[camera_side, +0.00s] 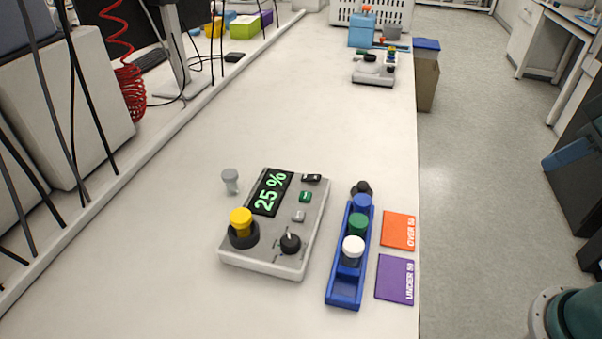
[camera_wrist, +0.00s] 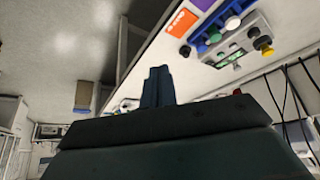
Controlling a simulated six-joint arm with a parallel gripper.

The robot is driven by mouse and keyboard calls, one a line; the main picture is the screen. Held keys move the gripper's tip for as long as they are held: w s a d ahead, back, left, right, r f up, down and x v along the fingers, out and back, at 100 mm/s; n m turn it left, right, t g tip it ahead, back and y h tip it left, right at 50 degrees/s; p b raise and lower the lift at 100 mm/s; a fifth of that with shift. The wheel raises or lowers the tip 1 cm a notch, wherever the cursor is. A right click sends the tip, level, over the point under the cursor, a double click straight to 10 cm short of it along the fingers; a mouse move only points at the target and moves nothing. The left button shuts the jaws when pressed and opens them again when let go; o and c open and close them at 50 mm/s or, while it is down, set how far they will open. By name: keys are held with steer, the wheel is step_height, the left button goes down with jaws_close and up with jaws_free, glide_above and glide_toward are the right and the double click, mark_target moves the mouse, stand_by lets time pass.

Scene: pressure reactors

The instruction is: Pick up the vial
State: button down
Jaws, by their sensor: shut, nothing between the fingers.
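Several capped vials are in view, and I cannot tell which one the task means. A blue-capped vial (camera_side: 361,203), a green-capped vial (camera_side: 357,224) and a white-capped vial (camera_side: 353,248) stand in a row in the blue rack (camera_side: 345,291). A yellow-capped vial (camera_side: 240,220) sits in the black socket of the grey reactor (camera_side: 262,262), whose display reads 25 %. The vials' lower parts are mostly hidden.
An orange "OVER 50" card (camera_side: 398,231) and a purple "UNDER 50" card (camera_side: 394,278) lie right of the rack, by the table edge. A grey capped piece (camera_side: 230,180) stands behind the reactor. A second device (camera_side: 374,70) is farther back. The table between is clear.

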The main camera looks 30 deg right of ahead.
stand_by(0.3)
steer(key=c, duration=0.9)
jaws_free()
